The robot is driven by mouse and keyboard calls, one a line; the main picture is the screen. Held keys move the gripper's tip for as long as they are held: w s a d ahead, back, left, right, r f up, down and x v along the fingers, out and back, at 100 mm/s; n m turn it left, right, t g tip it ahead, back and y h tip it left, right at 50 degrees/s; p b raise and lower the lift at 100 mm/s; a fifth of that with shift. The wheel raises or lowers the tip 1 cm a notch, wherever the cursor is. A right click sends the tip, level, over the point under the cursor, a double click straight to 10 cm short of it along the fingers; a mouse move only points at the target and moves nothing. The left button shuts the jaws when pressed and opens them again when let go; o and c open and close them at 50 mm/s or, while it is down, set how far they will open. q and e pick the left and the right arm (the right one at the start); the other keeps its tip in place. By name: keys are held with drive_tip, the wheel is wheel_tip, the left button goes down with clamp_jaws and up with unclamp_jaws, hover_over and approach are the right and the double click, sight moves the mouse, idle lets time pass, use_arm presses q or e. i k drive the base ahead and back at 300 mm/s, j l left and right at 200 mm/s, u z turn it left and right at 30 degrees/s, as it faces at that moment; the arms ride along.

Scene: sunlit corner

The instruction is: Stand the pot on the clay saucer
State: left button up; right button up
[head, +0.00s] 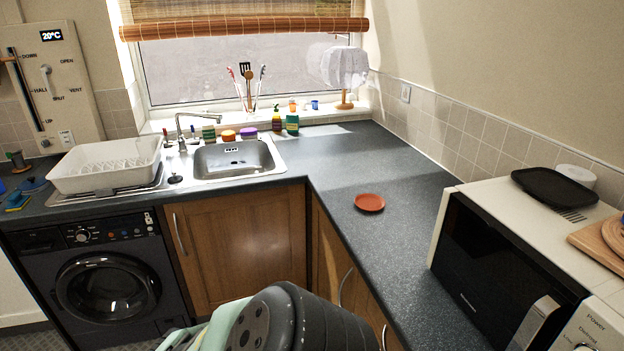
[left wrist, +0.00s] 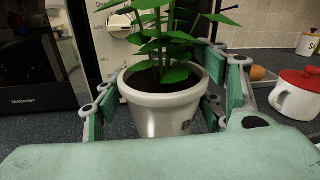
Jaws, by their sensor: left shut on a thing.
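The clay saucer (head: 370,202) is a small round orange-red dish. It lies empty on the dark countertop in the head view, right of the sink corner. The pot (left wrist: 163,112) is white with a thick rim, dark soil and a leafy green plant, upright in the left wrist view. My left gripper (left wrist: 155,118) has its green-padded fingers on both sides of the pot and is shut on it. The pot's underside is hidden by my gripper's body, so I cannot tell whether it touches the counter. The head view shows neither pot nor fingers. My right gripper is in neither view.
The microwave (head: 510,265) stands on the right counter, with a black tray (head: 554,187) on top. The sink (head: 235,158) and dish rack (head: 106,165) are at the left. A red-lidded white pot (left wrist: 298,95) stands right in the wrist view. The counter around the saucer is clear.

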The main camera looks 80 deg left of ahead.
sight(369, 204)
drive_tip(key=i+j+u, duration=0.1)
drive_tip(key=j+u, duration=0.25)
drive_tip(key=i+j+u, duration=0.1)
drive_tip(key=j+u, duration=0.2)
drive_tip(key=j, duration=0.25)
drive_tip(key=i+j+u, duration=0.2)
drive_tip(key=j+u, duration=0.15)
